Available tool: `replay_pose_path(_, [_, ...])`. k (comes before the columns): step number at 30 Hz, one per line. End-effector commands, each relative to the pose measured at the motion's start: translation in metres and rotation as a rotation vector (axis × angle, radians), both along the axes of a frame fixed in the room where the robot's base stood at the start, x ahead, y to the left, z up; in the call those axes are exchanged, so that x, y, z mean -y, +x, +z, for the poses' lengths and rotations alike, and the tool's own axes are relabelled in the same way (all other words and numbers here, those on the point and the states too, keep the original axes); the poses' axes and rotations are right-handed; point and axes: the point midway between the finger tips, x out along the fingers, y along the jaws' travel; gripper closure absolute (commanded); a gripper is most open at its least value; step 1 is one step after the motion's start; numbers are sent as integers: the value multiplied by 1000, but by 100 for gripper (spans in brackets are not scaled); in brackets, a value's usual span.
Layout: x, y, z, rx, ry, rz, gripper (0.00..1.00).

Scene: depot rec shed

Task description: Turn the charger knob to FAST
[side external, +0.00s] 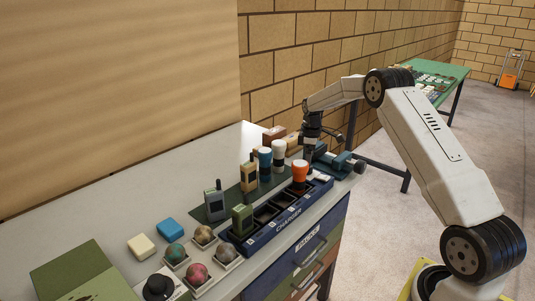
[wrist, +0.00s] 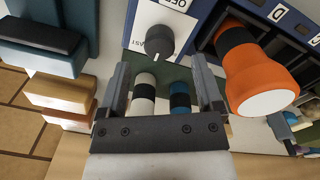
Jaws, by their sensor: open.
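The charger knob (wrist: 160,40) is dark grey and round, on a white label plate (wrist: 143,16). The plate shows OFF and, partly covered by the knob, letters reading AST. A white pointer mark shows on the knob's lower edge, toward my gripper. My gripper (wrist: 164,72) is open in the wrist view, fingers apart, with the knob just beyond the fingertips between their lines; I cannot tell whether they touch it. In the side view my gripper (side external: 312,150) is over the far end of the blue charger (side external: 262,240). The knob cannot be made out there.
An orange torch (side external: 300,172) stands in the charger close to my gripper; it also shows in the wrist view (wrist: 260,80). A green radio (side external: 242,218) is in the near slot. White (side external: 278,155) and blue (side external: 265,160) torches stand behind. A teal device (side external: 335,160) lies beyond.

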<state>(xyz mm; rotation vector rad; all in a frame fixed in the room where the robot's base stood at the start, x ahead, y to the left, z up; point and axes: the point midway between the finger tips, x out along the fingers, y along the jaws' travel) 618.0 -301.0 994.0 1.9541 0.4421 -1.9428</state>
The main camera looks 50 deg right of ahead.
Motion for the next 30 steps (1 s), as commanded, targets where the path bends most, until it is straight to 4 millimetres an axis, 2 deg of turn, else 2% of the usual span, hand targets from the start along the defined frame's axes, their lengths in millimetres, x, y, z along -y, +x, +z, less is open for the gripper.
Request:
replay_pose_path(3, [0,0,-16,-1,0,0,16])
replay_pose_path(9, [1,0,-34,0,-1,-1,16])
replay_pose_path(21, [1,0,-40,0,-1,-1,16])
replay_pose_path(23, [1,0,-40,0,-1,-1,31])
replay_pose_path(24, [1,0,-40,0,-1,-1,44])
replay_pose_path(29, [1,0,-40,0,-1,-1,95])
replay_pose_path(30, [1,0,-40,0,-1,-1,100])
